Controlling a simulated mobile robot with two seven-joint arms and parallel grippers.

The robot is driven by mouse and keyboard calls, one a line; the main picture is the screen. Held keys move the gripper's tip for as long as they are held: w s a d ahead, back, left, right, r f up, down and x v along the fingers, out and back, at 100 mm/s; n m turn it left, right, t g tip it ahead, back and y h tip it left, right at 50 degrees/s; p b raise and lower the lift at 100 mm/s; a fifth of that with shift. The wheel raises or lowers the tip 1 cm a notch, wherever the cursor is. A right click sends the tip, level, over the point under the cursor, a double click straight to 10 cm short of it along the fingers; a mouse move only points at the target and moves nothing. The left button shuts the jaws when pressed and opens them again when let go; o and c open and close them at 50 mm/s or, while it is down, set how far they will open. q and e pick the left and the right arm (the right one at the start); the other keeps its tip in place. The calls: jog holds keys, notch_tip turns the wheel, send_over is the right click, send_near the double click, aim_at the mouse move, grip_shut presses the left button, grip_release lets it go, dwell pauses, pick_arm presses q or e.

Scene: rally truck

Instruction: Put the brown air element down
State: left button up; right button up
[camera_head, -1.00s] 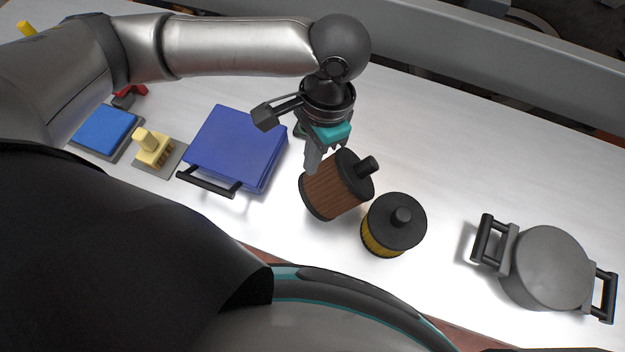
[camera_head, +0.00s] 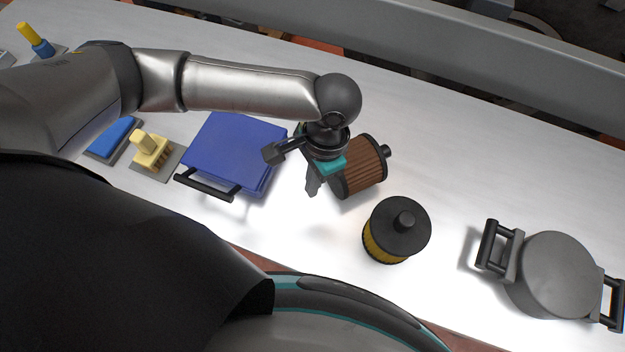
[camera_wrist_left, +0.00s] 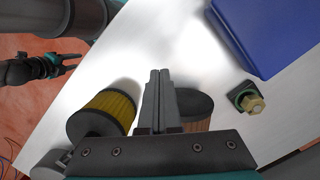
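The brown air element (camera_head: 362,168), a pleated cylinder with black end caps and a knob, is tilted over beside my left gripper (camera_head: 313,189), its knob toward the upper right. In the left wrist view the brown element (camera_wrist_left: 197,125) is partly hidden behind the fingers. My left gripper's fingers (camera_wrist_left: 160,78) are together with no visible gap and nothing seen between them. Whether they touch the element I cannot tell. My right gripper (camera_wrist_left: 74,63) shows at the left of the wrist view, fingers apart and empty, over the reddish floor.
A yellow air element (camera_head: 385,243) with a black cap stands upright just nearer me. A blue case (camera_head: 235,150) lies left of the gripper. A grey round pot-like part (camera_head: 557,275) with two handles is at the right. The table behind the elements is clear.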

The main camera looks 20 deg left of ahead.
pick_arm(q)
jog(key=o, duration=1)
jog(key=shift+r, duration=0.1)
notch_tip(320, 180, up, 12)
jog(key=w+d+p, duration=0.1)
jog(key=w+p, duration=0.1)
